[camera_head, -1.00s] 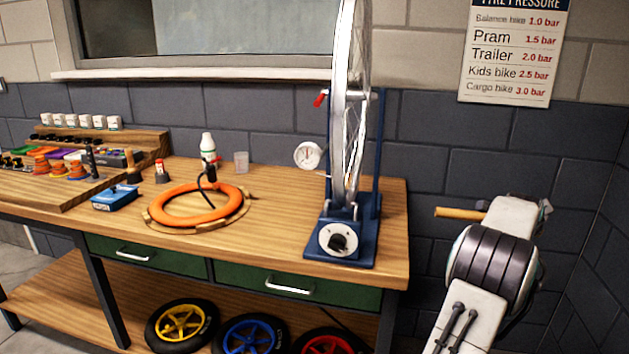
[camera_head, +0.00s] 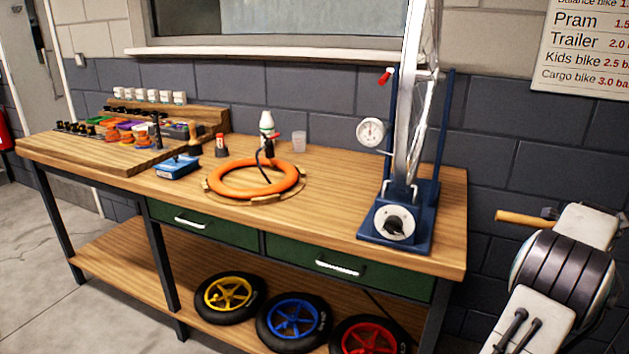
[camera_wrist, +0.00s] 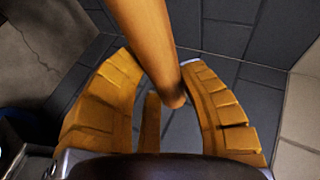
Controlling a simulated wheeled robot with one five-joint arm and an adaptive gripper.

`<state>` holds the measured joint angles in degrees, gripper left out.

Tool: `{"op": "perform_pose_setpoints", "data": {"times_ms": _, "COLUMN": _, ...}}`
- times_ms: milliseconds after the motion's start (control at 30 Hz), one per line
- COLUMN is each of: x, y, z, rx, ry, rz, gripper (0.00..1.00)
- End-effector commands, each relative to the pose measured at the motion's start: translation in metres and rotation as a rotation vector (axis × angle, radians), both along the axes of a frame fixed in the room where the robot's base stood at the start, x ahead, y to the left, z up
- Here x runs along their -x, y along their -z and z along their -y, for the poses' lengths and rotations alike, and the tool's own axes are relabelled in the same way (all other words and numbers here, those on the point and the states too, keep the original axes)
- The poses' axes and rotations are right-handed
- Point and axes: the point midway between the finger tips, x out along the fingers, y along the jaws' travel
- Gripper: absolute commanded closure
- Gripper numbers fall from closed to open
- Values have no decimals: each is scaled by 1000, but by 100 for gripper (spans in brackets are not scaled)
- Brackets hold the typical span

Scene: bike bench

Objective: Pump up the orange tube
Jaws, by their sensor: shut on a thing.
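The orange tube (camera_head: 236,190) lies as a ring on a round base on the bench top in the head view. A black hose (camera_head: 261,163) rises in an arc at its back edge; where it ends is hard to tell. My gripper (camera_wrist: 158,66) is shut on a light wooden rod (camera_wrist: 147,38), which runs between its yellow segmented fingers in the wrist view. The rod also shows in the head view (camera_head: 521,218), pointing left, right of the bench. My gripper is well away from the tube, and its fingers are not clear in the head view.
A wheel (camera_head: 417,90) stands upright in a blue stand (camera_head: 399,236) at the bench's right end. A blue box (camera_head: 177,166), white bottle (camera_head: 267,124) and clear cup (camera_head: 299,141) stand around the tube. Small wheels (camera_head: 228,296) lie on the lower shelf. Floor is free at left.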

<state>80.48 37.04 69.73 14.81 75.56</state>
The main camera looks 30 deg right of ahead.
Motion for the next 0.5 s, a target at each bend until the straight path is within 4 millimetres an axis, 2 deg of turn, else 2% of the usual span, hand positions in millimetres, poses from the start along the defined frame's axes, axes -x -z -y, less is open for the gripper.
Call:
{"op": "perform_pose_setpoints", "data": {"times_ms": 33, "x": -3, "y": 15, "z": 0, "rx": -1, "ry": -6, "rz": -2, "gripper": 100}}
{"op": "perform_pose_setpoints", "data": {"times_ms": 500, "x": -3, "y": 80, "z": 0, "rx": -1, "ry": -6, "rz": -2, "gripper": 100}}
